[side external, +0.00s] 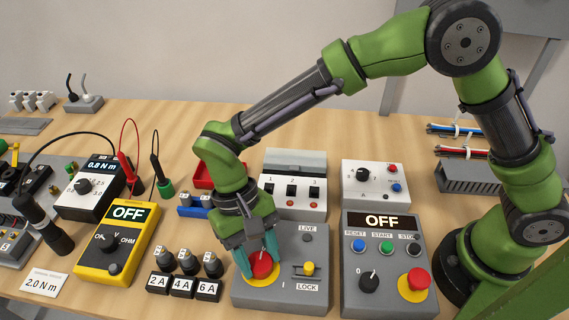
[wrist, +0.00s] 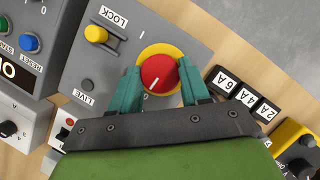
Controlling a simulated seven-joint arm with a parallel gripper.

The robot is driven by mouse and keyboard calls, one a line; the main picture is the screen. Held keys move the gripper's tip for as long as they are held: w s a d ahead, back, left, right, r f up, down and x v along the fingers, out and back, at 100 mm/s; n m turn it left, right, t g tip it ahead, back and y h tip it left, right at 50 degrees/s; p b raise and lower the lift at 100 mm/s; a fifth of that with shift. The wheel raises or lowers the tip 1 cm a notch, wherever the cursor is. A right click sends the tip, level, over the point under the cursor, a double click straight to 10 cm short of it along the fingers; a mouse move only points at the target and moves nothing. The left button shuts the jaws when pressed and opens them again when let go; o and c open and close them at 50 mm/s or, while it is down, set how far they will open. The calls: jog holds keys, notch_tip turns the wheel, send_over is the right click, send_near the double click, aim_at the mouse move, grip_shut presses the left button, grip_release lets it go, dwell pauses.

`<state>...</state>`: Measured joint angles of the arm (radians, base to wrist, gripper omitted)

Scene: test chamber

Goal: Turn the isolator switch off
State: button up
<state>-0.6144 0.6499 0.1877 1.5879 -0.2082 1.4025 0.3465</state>
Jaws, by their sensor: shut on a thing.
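The isolator switch is a red round knob (side external: 261,265) on a yellow disc, set in a grey panel (side external: 311,255). It also shows in the wrist view as a red knob (wrist: 159,73) with a white pointer line. My gripper (side external: 259,262) comes down over the knob with its teal fingers on either side of it. It is shut on the knob, as the wrist view shows the fingers (wrist: 160,85) against both sides. The white line slants toward the lower left in the wrist view. A yellow lock slider (side external: 309,268) and a LIVE lamp (side external: 307,238) share the panel; the lamp looks dark.
A grey control box (side external: 384,290) reading OFF, with an emergency button, stands close on the right. Several black blocks (side external: 183,286) marked 2A, 4A and 6A and a yellow meter (side external: 119,242) stand on the left. A three-switch box (side external: 293,190) is behind.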

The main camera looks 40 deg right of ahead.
jog(key=shift+n, duration=0.5)
jog(key=o, duration=1.1)
jog(key=shift+c, duration=0.2)
jog(key=v, duration=1.6)
jog(key=shift+a+r, duration=0.3)
jog(key=shift+r, duration=0.1)
jog(key=shift+w, duration=0.15)
